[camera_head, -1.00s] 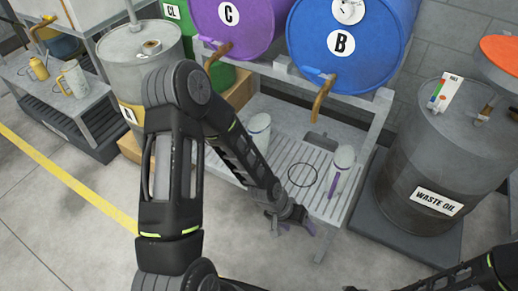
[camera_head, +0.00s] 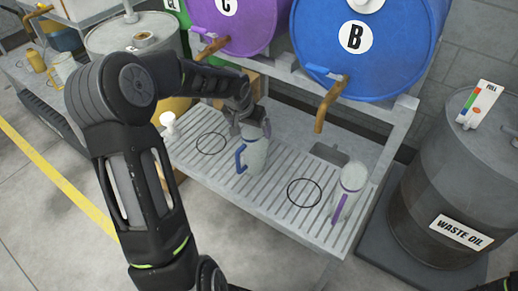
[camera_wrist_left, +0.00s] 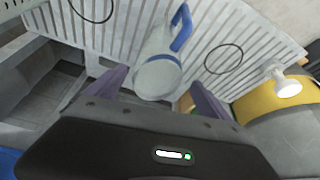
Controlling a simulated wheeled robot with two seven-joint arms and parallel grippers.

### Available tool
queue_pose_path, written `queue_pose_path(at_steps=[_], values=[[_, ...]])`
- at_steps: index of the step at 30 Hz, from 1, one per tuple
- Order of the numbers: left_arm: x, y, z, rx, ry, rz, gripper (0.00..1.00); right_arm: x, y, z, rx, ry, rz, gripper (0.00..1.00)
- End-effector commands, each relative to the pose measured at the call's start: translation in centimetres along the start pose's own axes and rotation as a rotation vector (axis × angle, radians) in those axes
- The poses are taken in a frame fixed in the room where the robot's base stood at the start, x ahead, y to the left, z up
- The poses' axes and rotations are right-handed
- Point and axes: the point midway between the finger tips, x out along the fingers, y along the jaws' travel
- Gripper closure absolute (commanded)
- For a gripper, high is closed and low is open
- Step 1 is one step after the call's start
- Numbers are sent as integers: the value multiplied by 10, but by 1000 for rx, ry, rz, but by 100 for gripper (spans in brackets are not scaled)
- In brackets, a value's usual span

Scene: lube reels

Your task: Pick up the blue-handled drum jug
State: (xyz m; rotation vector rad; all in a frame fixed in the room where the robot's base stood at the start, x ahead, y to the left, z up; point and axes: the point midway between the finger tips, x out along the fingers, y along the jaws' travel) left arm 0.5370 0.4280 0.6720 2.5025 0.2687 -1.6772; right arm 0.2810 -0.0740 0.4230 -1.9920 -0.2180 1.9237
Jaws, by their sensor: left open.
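The blue-handled drum jug (camera_head: 254,158) stands upright on the slatted bench, pale grey with its blue handle toward the left front. In the left wrist view the jug (camera_wrist_left: 158,72) lies ahead between my two purple fingers, its handle pointing up and right. My left gripper (camera_head: 247,122) is open just behind and above the jug's top; it also shows in the left wrist view (camera_wrist_left: 160,84). I cannot tell whether a finger touches the jug.
A purple-handled jug (camera_head: 349,190) stands on the slatted bench (camera_head: 270,205) to the right. Blue drum B (camera_head: 370,65) and purple drum C (camera_head: 235,25) have taps overhanging the bench. The waste oil drum (camera_head: 445,190) stands right. Black rings mark bare slats.

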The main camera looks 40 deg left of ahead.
Motion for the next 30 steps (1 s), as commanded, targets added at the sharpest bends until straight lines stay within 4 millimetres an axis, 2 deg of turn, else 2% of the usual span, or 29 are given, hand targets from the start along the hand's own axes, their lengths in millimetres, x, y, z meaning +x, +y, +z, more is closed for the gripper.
queue_pose_path(at_steps=[8,16,26,30], values=[[1,0,0,0,0,1,8,0,0,1,0,-2,0,64],[25,1,0,1,-1,2,8,5,2,1,1,-1,0,64],[27,1,0,0,0,1,8,5,2,1,1,-1,0,64],[38,2,0,0,-2,2,8,8,3,1,1,-1,0,64]])
